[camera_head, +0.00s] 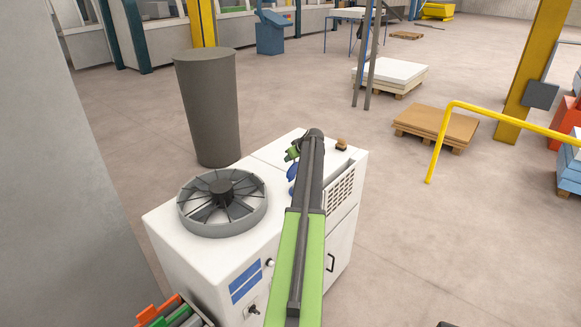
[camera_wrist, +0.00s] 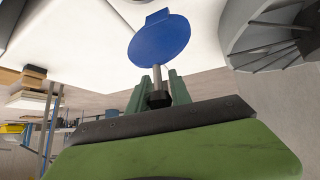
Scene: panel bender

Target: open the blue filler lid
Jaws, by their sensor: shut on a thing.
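The blue filler lid (camera_wrist: 160,40) is a round disc with a small tab on its far edge in the wrist view. A grey stem with a dark end stands out from it towards me. My gripper (camera_wrist: 158,92) has its two green fingers closed around the dark end of this stem. In the head view the blue lid (camera_head: 293,172) shows as a small blue patch at the left of my gripper (camera_head: 294,152), on top of the white machine (camera_head: 188,258). My arm hides part of it, so its exact tilt is hard to tell.
A round grey fan (camera_head: 222,203) stands on the machine top to the left of the lid. A small brown-topped item (camera_head: 341,144) is at the right back of the top. A tall grey bin (camera_head: 208,110) stands behind the machine.

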